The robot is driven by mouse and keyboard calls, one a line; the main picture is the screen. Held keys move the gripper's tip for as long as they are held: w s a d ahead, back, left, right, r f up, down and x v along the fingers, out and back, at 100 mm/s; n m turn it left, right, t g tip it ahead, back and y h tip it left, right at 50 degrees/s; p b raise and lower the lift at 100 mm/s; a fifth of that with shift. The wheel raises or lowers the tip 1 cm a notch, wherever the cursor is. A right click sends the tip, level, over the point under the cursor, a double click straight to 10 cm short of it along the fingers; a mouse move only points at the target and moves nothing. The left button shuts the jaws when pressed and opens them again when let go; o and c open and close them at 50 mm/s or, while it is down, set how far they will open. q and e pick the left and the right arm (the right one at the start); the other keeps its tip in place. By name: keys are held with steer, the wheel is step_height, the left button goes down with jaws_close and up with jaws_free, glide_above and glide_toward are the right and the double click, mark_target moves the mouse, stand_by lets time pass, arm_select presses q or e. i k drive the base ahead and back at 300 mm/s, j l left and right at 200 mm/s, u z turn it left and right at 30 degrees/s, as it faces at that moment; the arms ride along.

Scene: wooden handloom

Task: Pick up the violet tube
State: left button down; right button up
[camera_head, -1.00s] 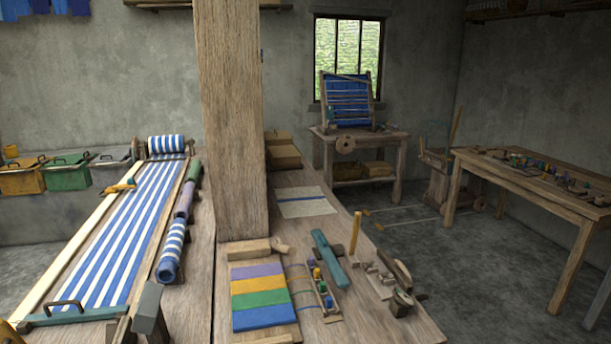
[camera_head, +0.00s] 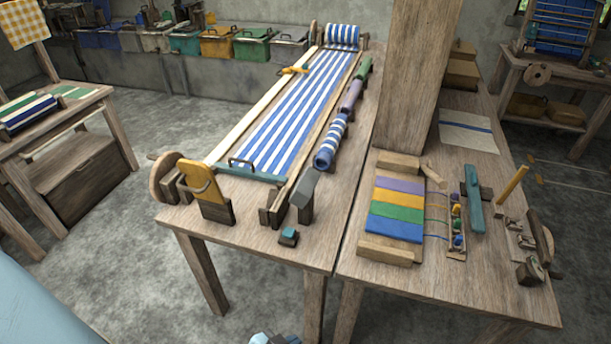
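The violet tube (camera_head: 351,95) lies on the table along the right side of the blue-and-white striped cloth. It is in a row between a green tube (camera_head: 364,68), farther back, and a blue-and-white striped roll (camera_head: 331,141), nearer to me. No gripper fingers of mine are to be made out. A pale blue piece, probably part of my own body, fills the lower left corner. A small pale blue piece shows at the bottom edge; I cannot tell what it is.
The loom table (camera_head: 285,258) bears the striped cloth (camera_head: 300,105). A thick wooden post (camera_head: 415,80) stands right of the tubes. A grey block on a stand (camera_head: 303,190) is in front of the striped roll. A colour-striped board (camera_head: 397,208) lies to the right. Grey floor is open at the left.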

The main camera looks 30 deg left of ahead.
mark_target(346, 106)
steer(key=j+z, duration=0.25)
steer(key=j, duration=1.3)
steer(key=j+z, duration=0.3)
steer(key=j, duration=1.25)
